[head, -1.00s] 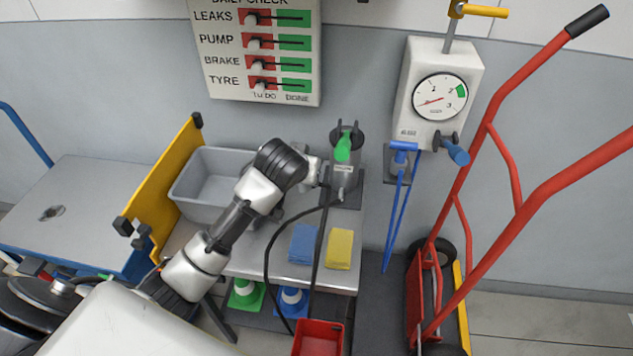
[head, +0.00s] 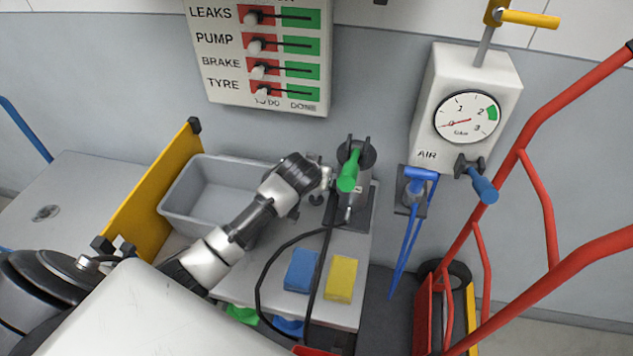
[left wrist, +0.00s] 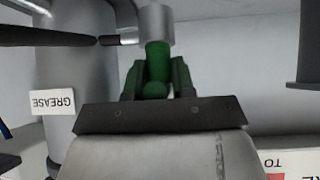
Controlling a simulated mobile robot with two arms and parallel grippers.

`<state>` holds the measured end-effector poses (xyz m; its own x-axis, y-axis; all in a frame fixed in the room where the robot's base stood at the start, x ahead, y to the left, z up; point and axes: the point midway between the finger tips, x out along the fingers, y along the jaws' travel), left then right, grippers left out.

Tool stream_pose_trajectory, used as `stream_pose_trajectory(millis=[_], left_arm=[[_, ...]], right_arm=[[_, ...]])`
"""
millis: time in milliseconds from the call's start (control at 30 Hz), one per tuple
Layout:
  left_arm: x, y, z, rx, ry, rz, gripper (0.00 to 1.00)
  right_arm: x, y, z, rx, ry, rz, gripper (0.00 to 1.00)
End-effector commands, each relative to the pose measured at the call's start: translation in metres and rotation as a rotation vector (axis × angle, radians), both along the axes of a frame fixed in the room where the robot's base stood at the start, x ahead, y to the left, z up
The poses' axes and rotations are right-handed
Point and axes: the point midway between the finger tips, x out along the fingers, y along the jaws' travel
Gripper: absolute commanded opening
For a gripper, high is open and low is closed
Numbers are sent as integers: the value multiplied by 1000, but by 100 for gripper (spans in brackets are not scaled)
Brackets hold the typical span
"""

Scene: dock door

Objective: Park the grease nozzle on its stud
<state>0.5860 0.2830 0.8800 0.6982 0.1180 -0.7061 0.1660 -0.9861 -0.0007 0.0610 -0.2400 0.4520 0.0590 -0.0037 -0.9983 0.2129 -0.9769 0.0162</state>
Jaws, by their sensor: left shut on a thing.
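The grease nozzle (left wrist: 156,65) shows in the left wrist view as a green body with a metal part beyond it. My left gripper (left wrist: 155,88) is shut on it. In the head view the left gripper (head: 326,178) is just left of the grey grease pump (head: 361,198), and my wrist hides most of the nozzle there. The pump, labelled GREASE, also shows in the left wrist view (left wrist: 75,65), upside down. A black hose (head: 263,275) loops below the gripper. I cannot surely pick out the stud. My right gripper is not in view.
The air gauge box (head: 440,115) and red hand truck (head: 547,215) are at right.

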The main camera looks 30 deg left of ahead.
Motion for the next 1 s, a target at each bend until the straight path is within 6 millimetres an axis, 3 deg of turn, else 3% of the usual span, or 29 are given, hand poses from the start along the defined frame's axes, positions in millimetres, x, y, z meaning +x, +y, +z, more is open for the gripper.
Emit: stream_pose_trajectory(millis=[200,333,567,600,767,1000], left_arm=[[-1,0,-28,0,3,1,0],[0,0,-29,0,0,0,0],[0,0,-32,0,1,0,0],[-1,0,-33,0,2,0,26],[-1,0,-32,0,2,0,50],[-1,0,-32,0,2,1,50]], right_arm=[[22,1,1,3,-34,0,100],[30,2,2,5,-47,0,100],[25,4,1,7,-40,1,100],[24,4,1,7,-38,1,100],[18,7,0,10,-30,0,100],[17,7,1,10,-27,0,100]])
